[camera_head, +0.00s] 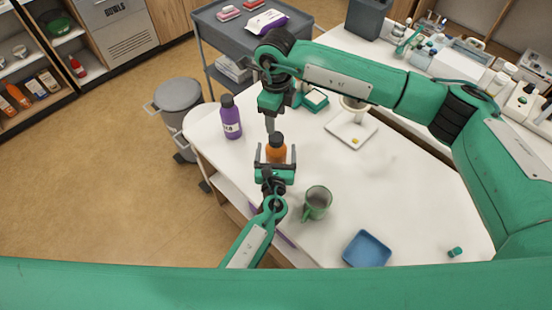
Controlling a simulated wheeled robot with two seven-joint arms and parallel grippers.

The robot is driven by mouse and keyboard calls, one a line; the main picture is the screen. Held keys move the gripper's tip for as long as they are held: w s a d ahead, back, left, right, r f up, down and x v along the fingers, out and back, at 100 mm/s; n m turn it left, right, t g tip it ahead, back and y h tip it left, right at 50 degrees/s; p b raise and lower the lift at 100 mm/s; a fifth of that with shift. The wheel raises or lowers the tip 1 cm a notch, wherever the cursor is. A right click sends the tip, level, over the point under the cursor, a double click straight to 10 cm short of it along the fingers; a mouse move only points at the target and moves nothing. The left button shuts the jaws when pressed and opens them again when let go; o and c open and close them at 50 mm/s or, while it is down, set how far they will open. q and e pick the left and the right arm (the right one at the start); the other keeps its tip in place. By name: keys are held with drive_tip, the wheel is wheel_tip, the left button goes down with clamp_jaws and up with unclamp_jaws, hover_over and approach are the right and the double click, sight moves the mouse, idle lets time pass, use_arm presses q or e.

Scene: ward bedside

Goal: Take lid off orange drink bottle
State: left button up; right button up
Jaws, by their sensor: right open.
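The orange drink bottle (276,154) stands upright near the left edge of the white table, with its dark lid (277,138) on. My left gripper (276,150) reaches in from the front, with one finger on each side of the bottle. Gaps show between the fingers and the bottle, so it looks open around it. My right gripper (270,122) points down just above and behind the lid. It is open and appears empty and apart from the lid; its fingers overlap in this view.
On the white table (400,200) are a purple bottle (231,118), a green mug (317,202), a blue tray (367,249), a white dish (352,130) and a small green item (455,252). A grey bin (180,95) and a cart (235,35) stand beyond the table.

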drive_tip(key=shift+w, duration=0.1)
use_arm(q)
drive_tip(key=shift+w, duration=1.05)
